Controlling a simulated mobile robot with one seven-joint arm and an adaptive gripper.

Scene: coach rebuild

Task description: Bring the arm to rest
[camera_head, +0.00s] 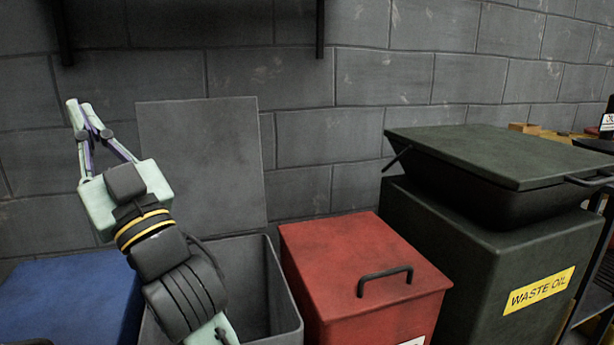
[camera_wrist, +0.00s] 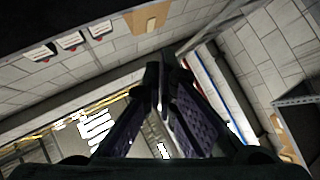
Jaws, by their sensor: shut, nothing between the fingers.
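My gripper (camera_head: 82,117) is raised at the left in the head view, its fingers pointing up and in front of the grey block wall. The fingers are shut and empty. My arm rises over an open grey bin (camera_head: 287,300) whose lid (camera_head: 200,150) stands upright against the wall. In the wrist view my gripper (camera_wrist: 163,75) shows dark fingers meeting near the middle, with nothing between them.
A blue lid (camera_head: 65,300) lies at the lower left. A closed red bin (camera_head: 350,265) with a black handle stands right of the grey bin. A dark green waste oil bin (camera_head: 480,255), its lid (camera_head: 500,150) slightly raised, stands further right. The wall is close behind.

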